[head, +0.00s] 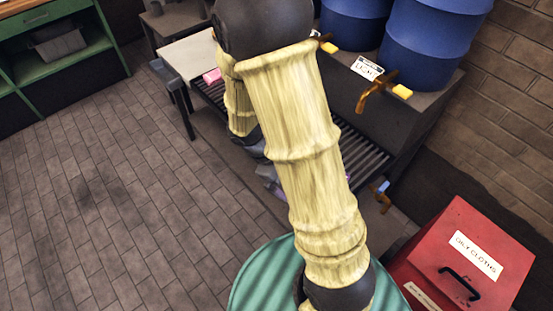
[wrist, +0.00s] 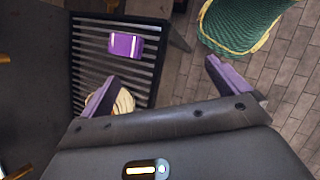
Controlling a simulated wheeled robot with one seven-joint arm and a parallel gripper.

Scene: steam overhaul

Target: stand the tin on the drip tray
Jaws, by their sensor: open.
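The dark slatted drip tray (wrist: 85,70) fills the left middle of the wrist view; its slats also show in the head view (head: 365,158), partly behind my arm. A purple boxy thing (wrist: 126,45) with pale bands rests on the slats; I cannot tell whether it is the tin. A round cream, striped thing (wrist: 124,102) shows by the left finger, which partly hides it. The left finger is over the tray, the right one over the floor side.
Blue drums (head: 432,40) with brass taps (head: 372,92) stand above the tray. A pink block (head: 212,76) lies on the pale bench end. A red oily-cloths bin (head: 465,255) and a green ribbed round thing (head: 262,282) are near my arm. The floor at left is clear.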

